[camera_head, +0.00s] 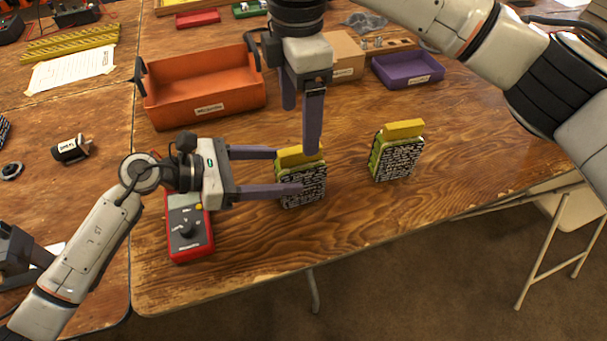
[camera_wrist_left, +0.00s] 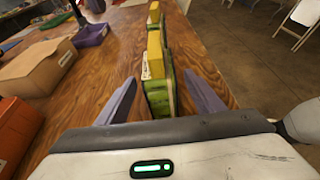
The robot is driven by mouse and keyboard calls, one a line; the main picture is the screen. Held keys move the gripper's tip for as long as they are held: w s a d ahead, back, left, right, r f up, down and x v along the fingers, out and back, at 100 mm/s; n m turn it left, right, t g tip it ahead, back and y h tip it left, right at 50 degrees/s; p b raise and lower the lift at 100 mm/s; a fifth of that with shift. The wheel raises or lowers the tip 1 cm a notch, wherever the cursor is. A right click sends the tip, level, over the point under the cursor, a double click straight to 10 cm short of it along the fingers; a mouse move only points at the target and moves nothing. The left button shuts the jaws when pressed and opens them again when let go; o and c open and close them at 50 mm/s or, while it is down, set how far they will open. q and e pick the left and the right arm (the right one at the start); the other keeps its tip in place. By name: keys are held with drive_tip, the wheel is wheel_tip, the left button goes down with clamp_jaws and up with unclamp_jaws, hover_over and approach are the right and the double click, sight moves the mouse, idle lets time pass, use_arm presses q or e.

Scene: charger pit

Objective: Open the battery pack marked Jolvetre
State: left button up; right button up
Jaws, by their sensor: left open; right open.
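Two green battery packs with yellow tops and dark faces covered in white print stand upright on the table. The left pack (camera_head: 314,179) has its yellow top (camera_head: 292,158) on; the right pack (camera_head: 397,160) has a similar top (camera_head: 404,130). The print is too small to tell which is Jolvetre. My left gripper (camera_head: 290,170) is open, its fingers on either side of the left pack, which also shows between them in the left wrist view (camera_wrist_left: 160,95); contact cannot be told. My right gripper (camera_head: 300,130) is open, pointing down just above and behind that pack's top.
A red multimeter (camera_head: 190,240) lies under my left wrist. An orange bin (camera_head: 205,90), a cardboard box (camera_head: 346,60) and a purple tray (camera_head: 408,72) stand behind. The table's front edge is close to the packs. The table right of the right pack is clear.

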sight(300, 149)
use_arm(q)
drive_tip(key=x, duration=0.8)
drive_tip(key=shift+d, duration=0.2)
clamp_jaws()
use_arm(e)
drive_tip(key=shift+r, duration=0.15)
drive_tip(key=c, duration=0.3)
wheel_tip(300, 149, up, 4)
drive_tip(key=shift+r, duration=0.1)
drive_tip(key=c, duration=0.8)
wheel_tip(300, 149, down, 12)
clamp_jaws()
